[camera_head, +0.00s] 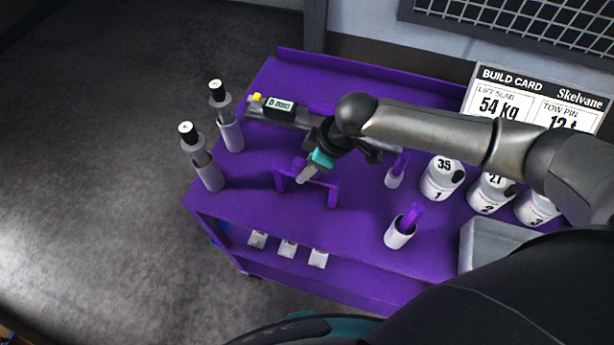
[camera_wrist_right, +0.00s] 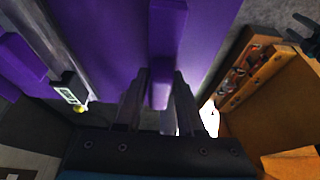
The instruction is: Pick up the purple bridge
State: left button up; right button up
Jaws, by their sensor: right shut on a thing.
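The purple bridge (camera_head: 325,183) is a small purple frame with a top bar and legs, upright over the purple cart top (camera_head: 250,200). My right gripper (camera_head: 308,174) reaches down to it from above and is shut on its top bar. In the right wrist view a purple bar (camera_wrist_right: 166,35) runs down between the two fingers (camera_wrist_right: 160,85). I cannot tell whether the bridge's legs touch the cart. My left gripper is not in view.
Two grey posts with black tops (camera_head: 205,170) stand at the cart's left edge. A metal bar with a display (camera_head: 280,107) lies behind my gripper. White numbered weights (camera_head: 440,180), white cups with purple parts (camera_head: 400,236) and a grey tray (camera_head: 480,245) are right. A build card (camera_head: 540,95) stands behind.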

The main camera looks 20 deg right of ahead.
grip_shut()
jog(key=shift+r, duration=0.1)
jog(key=shift+r, duration=0.45)
notch_tip(320, 180, up, 19)
jog(key=p, duration=0.1)
dwell(0.4)
